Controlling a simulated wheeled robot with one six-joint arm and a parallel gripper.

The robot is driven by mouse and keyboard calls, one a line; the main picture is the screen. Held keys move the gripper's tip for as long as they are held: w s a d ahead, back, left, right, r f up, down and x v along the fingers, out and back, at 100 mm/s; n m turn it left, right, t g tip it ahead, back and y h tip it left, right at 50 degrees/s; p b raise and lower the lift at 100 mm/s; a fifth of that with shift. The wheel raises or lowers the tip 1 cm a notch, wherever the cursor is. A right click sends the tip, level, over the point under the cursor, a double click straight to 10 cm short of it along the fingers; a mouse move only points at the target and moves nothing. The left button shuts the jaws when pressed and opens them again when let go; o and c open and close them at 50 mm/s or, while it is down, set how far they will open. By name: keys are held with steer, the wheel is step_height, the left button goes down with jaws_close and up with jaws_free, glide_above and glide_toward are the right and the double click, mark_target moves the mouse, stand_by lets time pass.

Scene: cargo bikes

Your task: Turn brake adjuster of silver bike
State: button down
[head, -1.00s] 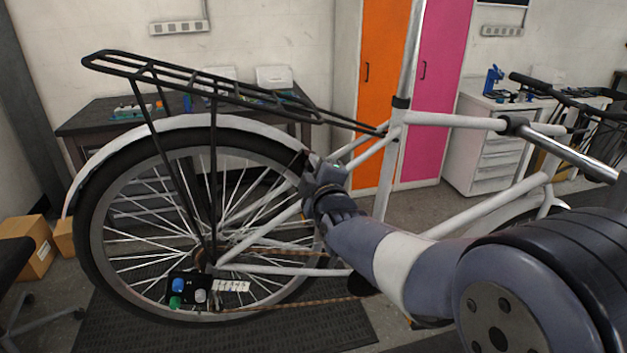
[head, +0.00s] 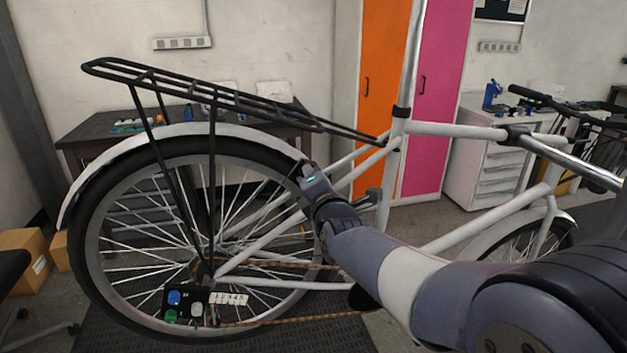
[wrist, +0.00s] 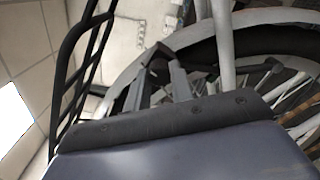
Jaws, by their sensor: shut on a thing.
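The silver bike (head: 262,236) stands side-on in the head view, its rear wheel on the left and its frame running right. In the wrist view my gripper's two fingers (wrist: 162,62) come together around a small dark part near the wheel rim and mudguard. The gripper is shut on this part, which appears to be the brake adjuster. The fingers and my wrist hide most of it.
A black rear rack (head: 210,92) rises over the mudguard (head: 130,150). A workbench (head: 90,138), lockers (head: 385,60) and a white drawer cabinet (head: 480,165) stand behind. A cardboard box (head: 25,258) is at left.

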steer(key=shift+n, duration=0.6)
steer(key=c, duration=1.2)
jaws_free()
steer(key=shift+c, duration=0.2)
steer(key=v, duration=1)
steer(key=shift+s+b, duration=0.4)
steer(key=shift+d, duration=0.1)
steer(key=x, duration=1.1)
steer(key=shift+p, duration=0.4)
steer(key=shift+s+d, duration=0.1)
steer(key=shift+s, duration=0.1)
